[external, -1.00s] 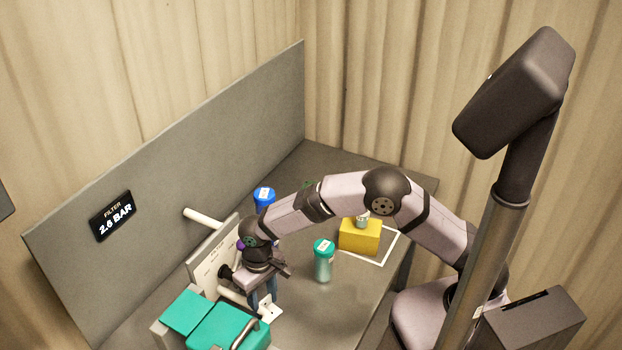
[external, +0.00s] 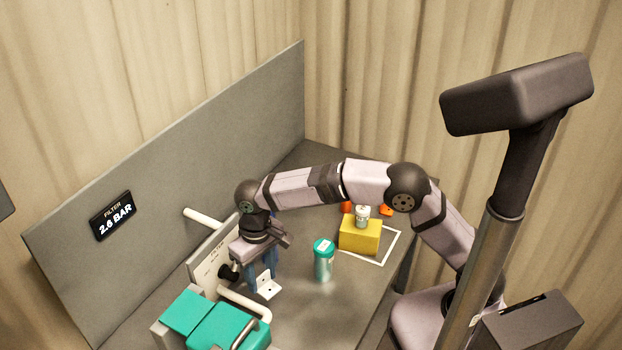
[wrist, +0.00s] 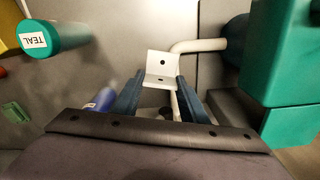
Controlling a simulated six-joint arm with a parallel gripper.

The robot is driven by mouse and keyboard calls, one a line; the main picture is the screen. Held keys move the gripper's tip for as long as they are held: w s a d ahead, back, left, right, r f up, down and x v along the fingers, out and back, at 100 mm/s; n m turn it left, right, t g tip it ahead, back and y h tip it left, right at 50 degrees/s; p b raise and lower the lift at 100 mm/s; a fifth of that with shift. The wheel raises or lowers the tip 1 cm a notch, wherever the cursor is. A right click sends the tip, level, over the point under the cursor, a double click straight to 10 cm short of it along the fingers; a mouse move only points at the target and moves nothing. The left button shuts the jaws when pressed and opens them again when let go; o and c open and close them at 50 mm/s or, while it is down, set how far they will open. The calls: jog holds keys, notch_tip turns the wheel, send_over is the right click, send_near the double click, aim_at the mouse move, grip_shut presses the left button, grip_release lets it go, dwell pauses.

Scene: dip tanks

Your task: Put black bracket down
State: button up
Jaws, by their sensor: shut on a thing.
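A white L-shaped bracket (external: 266,286) with dark holes is between the blue fingers of my gripper (external: 263,275). No black bracket shows; the held one looks white. In the wrist view the bracket (wrist: 161,66) sticks out past the fingertips of my gripper (wrist: 158,90), which are shut on it. In the external view the bracket is low over the grey bench, near the white pipe. I cannot tell whether it touches the bench.
A teal-lidded canister (external: 323,262) stands right of my gripper. A yellow block (external: 359,237) carries a small white jar (external: 362,214), near a white outline (external: 393,246). Teal boxes (external: 228,328), a white pipe (external: 243,302) and a panel (external: 207,272) are close by.

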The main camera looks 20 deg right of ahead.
jog(key=w+d+r+m+p, duration=0.3)
jog(key=w+d+r+p, duration=0.1)
jog(key=w+d, duration=0.4)
jog(key=w+d+r+m+p, duration=0.3)
jog(key=w+d+r, duration=0.15)
jog(key=d, duration=0.55)
jog(key=shift+m, duration=0.6)
jog(key=w+d+p, duration=0.1)
jog(key=d, duration=0.3)
jog(key=w+d+f+p, duration=0.1)
jog(key=d, duration=0.4)
jog(key=w+d+f+p, duration=0.1)
jog(key=d+p, duration=0.1)
jog(key=d, duration=0.3)
jog(key=shift+w+f, duration=0.1)
jog(key=shift+f, duration=0.05)
jog(key=s+d+f+n+p, duration=0.1)
jog(key=s+d+f+p, duration=0.2)
jog(key=d, duration=0.8)
notch_tip(320, 180, down, 5)
jog(key=b, duration=0.5)
jog(key=shift+s+r, duration=0.1)
